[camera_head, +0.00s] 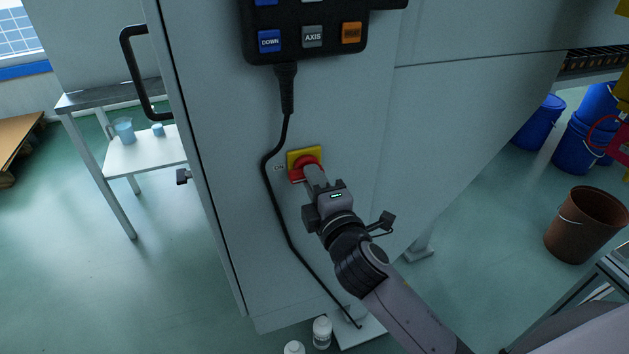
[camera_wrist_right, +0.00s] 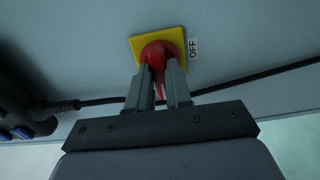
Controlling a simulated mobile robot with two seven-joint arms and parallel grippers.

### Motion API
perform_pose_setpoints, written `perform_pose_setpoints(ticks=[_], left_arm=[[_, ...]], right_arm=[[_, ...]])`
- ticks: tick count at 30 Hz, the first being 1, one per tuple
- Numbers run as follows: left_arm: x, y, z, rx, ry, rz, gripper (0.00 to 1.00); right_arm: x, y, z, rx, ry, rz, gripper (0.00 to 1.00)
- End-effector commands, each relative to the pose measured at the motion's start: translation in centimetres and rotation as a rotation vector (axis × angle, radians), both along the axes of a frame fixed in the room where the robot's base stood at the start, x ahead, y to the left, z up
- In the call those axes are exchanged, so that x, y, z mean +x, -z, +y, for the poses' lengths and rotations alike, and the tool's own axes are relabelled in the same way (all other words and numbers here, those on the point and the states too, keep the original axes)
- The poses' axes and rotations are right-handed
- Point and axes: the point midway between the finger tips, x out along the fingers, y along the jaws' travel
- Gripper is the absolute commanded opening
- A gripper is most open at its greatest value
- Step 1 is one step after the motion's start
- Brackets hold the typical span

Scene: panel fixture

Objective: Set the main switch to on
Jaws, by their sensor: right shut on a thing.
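The main switch is a red rotary knob (camera_head: 305,163) on a yellow square plate (camera_head: 292,157), mounted on the grey cabinet panel. A small ON label (camera_head: 279,168) is on the plate's left in the head view. In the right wrist view the red knob (camera_wrist_right: 155,56) sits between my fingers, and an OFF label (camera_wrist_right: 194,48) shows beside the yellow plate (camera_wrist_right: 172,36). My right gripper (camera_head: 313,175) is shut on the knob, and its fingers (camera_wrist_right: 160,78) hide part of it. A white mark shows on the knob between the fingers. My left gripper is not in view.
A black pendant (camera_head: 312,60) with coloured buttons hangs above the switch. Its cable (camera_head: 270,190) runs down just left of the switch. A black door handle (camera_head: 135,75) is at the upper left. White bottles (camera_head: 322,332) stand below the panel.

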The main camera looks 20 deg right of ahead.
Motion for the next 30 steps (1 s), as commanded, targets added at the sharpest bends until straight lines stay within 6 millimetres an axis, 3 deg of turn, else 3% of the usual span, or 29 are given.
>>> perform_pose_setpoints(ticks=[2, 3, 4, 5, 16, 30], left_arm=[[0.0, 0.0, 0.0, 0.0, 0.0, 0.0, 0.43], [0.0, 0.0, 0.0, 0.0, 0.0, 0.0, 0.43], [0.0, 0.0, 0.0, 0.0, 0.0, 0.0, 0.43], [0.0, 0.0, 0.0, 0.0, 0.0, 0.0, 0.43], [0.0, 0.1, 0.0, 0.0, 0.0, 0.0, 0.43], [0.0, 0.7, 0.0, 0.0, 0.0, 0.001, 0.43]], right_arm=[[0.0, 0.0, 0.0, 0.006, 0.001, 0.001, 0.0], [0.0, 0.0, 0.0, 0.006, 0.001, 0.001, 0.32], [0.0, 0.0, 0.0, 0.006, 0.001, 0.001, 0.42], [0.0, 0.0, 0.0, 0.005, 0.001, 0.001, 0.45], [-0.5, 0.0, 0.0, 0.003, 0.0, 0.0, 0.45], [-6.4, 0.1, -0.2, 0.003, 0.001, 0.002, 0.45]])
